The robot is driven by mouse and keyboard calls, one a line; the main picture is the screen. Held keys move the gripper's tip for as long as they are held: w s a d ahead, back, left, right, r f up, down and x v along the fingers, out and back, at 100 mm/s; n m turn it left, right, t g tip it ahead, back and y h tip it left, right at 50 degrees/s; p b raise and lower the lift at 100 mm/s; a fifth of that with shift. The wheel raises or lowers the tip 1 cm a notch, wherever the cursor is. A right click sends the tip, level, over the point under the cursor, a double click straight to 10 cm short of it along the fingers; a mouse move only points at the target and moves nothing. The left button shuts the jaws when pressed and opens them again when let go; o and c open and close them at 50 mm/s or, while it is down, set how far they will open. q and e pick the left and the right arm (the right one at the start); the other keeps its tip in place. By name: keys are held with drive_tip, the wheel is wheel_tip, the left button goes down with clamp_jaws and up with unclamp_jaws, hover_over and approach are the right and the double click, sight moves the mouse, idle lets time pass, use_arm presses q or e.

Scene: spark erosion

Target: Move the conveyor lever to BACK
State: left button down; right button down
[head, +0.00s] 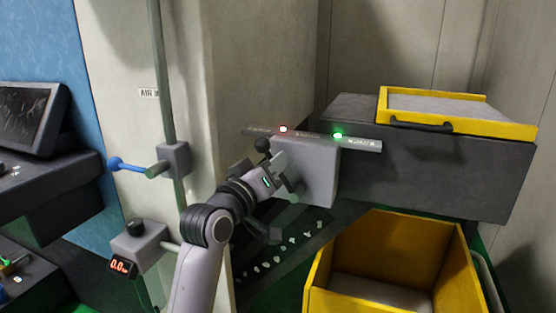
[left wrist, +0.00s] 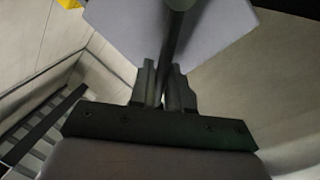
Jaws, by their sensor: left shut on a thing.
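The conveyor lever has a dark ball knob (head: 263,145) and stands at the grey lever box (head: 312,172) in the middle of the head view. The knob is toward the left end of the label bar (head: 360,143), near its red light. My left gripper (head: 279,170) is at the lever, just below the knob. In the left wrist view its fingers (left wrist: 166,92) are closed around the dark lever rod (left wrist: 178,45), with the box's grey face behind. The lever's base is mostly hidden by the gripper. The bar's lettering is too small to read. My right gripper is out of view.
A yellow bin (head: 453,270) stands at the lower right, beside a dark conveyor (head: 270,265) with small pale pieces. A yellow-framed tray (head: 520,130) tops the grey housing at right.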

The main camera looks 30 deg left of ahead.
use_arm(q)
drive_tip(key=shift+a, duration=0.1)
idle(0.4)
drive_tip(key=c, duration=1.3)
unclamp_jaws()
drive_tip(key=shift+f, duration=0.1)
drive_tip(key=s, duration=0.7)
drive_tip(key=shift+d+f+b, duration=0.25)
drive_tip(key=shift+f+b, duration=0.15)
drive_tip(key=s+d+f+m+g+h+p, duration=0.1)
drive_tip(key=d+f+m+g, duration=0.2)
drive_tip(key=f, duration=0.8)
drive_tip(key=s+d+f+m+g+h+p, duration=0.1)
drive_tip(key=d+f+m+g+p, duration=0.15)
drive_tip(key=f, duration=0.85)
drive_tip(key=s+d+f+m+g, duration=0.1)
drive_tip(key=s+d+f+m, duration=0.1)
drive_tip(key=s+f, duration=0.4)
drive_tip(key=s+d+f+m+g+h, duration=0.1)
drive_tip(key=s+d+f+m+g, duration=0.1)
drive_tip(key=s+d+f, duration=0.3)
wheel_tip(320, 180, down, 4)
drive_tip(key=s, duration=0.2)
drive_tip(key=shift+s+h, duration=0.3)
